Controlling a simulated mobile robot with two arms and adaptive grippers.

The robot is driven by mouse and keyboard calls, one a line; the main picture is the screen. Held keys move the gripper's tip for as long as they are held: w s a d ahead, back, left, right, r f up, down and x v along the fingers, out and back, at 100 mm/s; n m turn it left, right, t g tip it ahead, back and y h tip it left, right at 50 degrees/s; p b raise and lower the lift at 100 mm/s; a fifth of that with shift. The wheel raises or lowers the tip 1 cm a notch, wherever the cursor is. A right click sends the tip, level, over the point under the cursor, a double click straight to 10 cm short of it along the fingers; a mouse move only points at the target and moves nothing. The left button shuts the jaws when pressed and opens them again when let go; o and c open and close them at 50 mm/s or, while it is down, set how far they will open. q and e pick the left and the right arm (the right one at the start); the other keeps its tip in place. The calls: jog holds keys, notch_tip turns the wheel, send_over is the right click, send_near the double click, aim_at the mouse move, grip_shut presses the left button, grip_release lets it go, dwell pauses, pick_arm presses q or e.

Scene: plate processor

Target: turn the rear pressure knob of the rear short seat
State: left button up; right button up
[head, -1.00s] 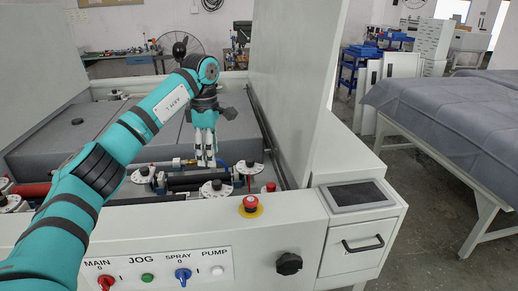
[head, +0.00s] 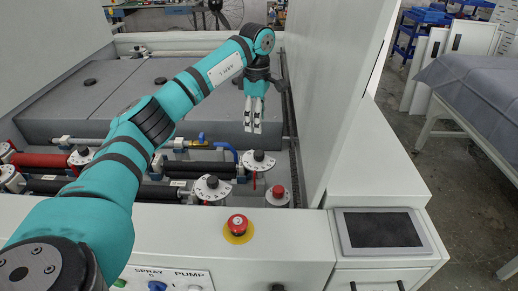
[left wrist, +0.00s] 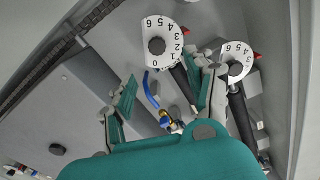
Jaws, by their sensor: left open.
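The rear pressure knob is a black knob on a white numbered dial (head: 258,161), at the right end of the rear roller, beside a blue hose. It also shows at the top middle of the left wrist view (left wrist: 159,44). A second numbered dial (head: 212,187) stands in front and to the left; it seems to be the right dial in the left wrist view (left wrist: 236,62). My left gripper (head: 252,129) points down, open and empty, above and behind the rear dial, apart from it. My right gripper is not in view.
A tall white panel (head: 335,90) rises close to the right of the gripper. A red-topped knob (head: 277,192) and a red emergency button (head: 237,225) are in front. A grey block (head: 130,95) lies behind the rollers. A screen (head: 380,230) sits at right.

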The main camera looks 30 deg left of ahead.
pick_arm(q)
send_over(258, 153)
notch_tip(258, 153, down, 4)
jog(key=shift+f+p, duration=0.1)
jog(key=shift+p, duration=0.35)
notch_tip(258, 153, down, 5)
jog(key=shift+f+p, duration=0.1)
jog(key=shift+p, duration=0.65)
notch_tip(258, 153, down, 2)
jog(key=shift+f, duration=0.1)
jog(key=shift+w+f+p, duration=0.1)
jog(key=shift+f+p, duration=0.2)
jog(key=shift+f, duration=0.3)
jog(key=c, duration=0.6)
grip_shut()
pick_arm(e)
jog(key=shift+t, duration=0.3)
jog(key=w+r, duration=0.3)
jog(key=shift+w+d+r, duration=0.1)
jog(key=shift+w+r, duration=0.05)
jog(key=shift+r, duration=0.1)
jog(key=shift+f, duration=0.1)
